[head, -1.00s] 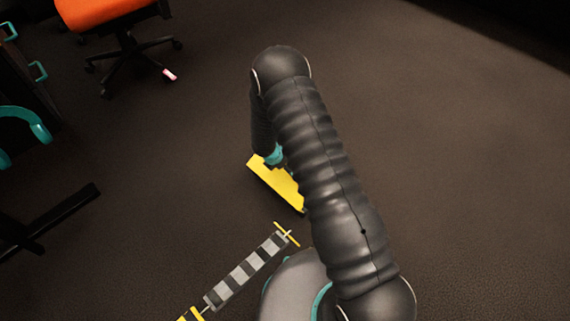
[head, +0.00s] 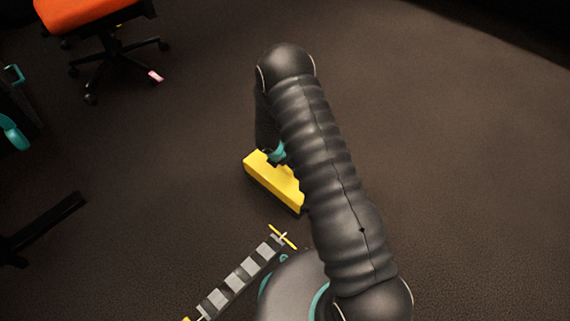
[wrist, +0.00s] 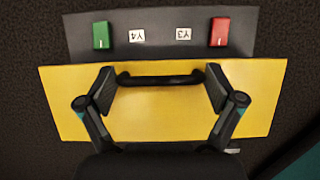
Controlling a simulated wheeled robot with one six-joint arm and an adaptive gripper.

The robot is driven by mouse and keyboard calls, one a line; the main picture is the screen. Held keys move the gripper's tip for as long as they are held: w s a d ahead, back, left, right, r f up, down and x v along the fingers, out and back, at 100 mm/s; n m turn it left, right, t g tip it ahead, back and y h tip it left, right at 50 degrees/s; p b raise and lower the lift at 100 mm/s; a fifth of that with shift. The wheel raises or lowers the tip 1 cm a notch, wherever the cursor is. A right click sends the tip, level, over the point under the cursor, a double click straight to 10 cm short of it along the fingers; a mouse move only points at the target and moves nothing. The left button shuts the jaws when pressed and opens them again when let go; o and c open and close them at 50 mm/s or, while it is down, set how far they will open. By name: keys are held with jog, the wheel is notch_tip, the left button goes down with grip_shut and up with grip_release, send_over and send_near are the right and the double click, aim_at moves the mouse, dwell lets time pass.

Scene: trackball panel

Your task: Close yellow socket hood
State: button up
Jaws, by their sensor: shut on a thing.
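The yellow socket hood (wrist: 160,120) is a flat yellow panel with a black bar handle (wrist: 160,80) along its upper part in the wrist view. My gripper (wrist: 160,86) is shut on this handle, with one finger at each end of it. A grey panel shows beyond the hood's upper edge, with a green switch (wrist: 101,35), a red switch (wrist: 220,32) and labels Y4 and Y3. In the head view the hood (head: 270,183) is a yellow block left of my arm, partly hidden by it. My fingers are hidden there.
A striped grey and black bar (head: 240,279) with yellow ends lies low in the head view, near my base. An orange chair (head: 85,14) stands at the upper left, and dark furniture (head: 45,231) is at the left edge. The floor on the right is clear.

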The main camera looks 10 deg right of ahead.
aim_at(278, 173)
jog(key=shift+w+d+r, duration=0.1)
jog(key=shift+w, duration=0.25)
jog(key=o, duration=1.4)
jog(key=shift+c, duration=0.2)
jog(key=shift+s, duration=0.1)
jog(key=shift+s+a+r, duration=0.15)
jog(key=shift+a+r, duration=0.1)
jog(key=shift+r, duration=0.15)
jog(key=v, duration=1.1)
jog(key=shift+d, duration=0.15)
